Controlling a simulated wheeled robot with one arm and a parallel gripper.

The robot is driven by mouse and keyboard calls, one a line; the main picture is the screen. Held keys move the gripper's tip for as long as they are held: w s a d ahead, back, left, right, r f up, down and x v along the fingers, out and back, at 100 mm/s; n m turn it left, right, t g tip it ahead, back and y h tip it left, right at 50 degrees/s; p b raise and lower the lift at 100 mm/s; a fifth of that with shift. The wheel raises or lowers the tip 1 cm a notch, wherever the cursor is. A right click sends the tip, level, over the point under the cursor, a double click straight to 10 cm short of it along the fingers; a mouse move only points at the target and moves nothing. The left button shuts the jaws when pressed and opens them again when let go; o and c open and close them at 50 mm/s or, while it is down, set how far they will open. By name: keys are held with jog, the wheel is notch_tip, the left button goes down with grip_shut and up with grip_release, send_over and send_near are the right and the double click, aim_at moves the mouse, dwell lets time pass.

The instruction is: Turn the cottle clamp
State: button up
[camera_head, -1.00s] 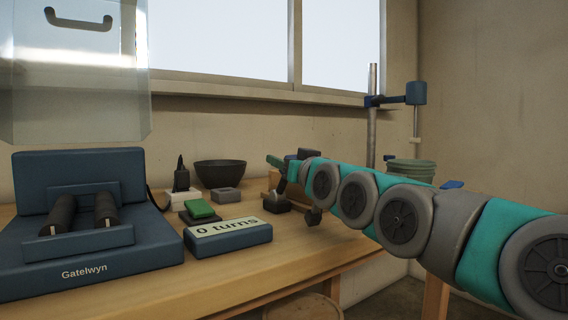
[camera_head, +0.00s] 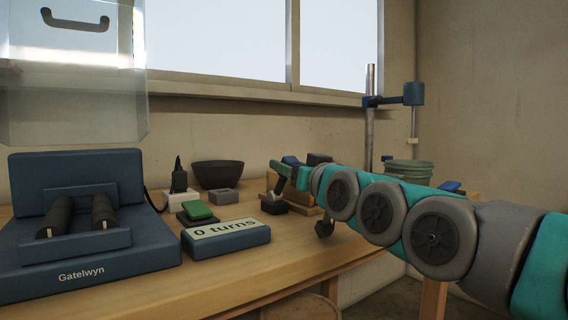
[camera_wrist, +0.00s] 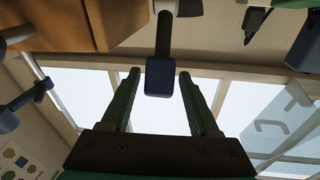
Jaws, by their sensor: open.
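My gripper (camera_wrist: 159,75) is open in the wrist view, with its two dark green fingers spread apart. A dark rod with a blue block (camera_wrist: 160,80) on its end shows between the fingertips; I cannot tell how far beyond them it is. No label names the cottle clamp, so I cannot be sure this rod and block belong to it. In the head view my gripper (camera_head: 280,173) is at the far end of my teal arm, near the back of the bench. My arm partly hides what is there.
A blue box (camera_head: 228,237) reading "0 turns" lies on the bench (camera_head: 160,288). The blue Gatelwyn unit (camera_head: 70,255) stands at left. A bowl (camera_head: 218,175), a green block (camera_head: 197,211) and a wooden block (camera_wrist: 60,25) are nearby. A metal pole (camera_head: 370,120) rises behind my arm.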

jog(key=v, duration=0.7)
jog(key=shift+s, duration=0.25)
jog(key=shift+d, duration=0.1)
jog(key=shift+c, duration=0.2)
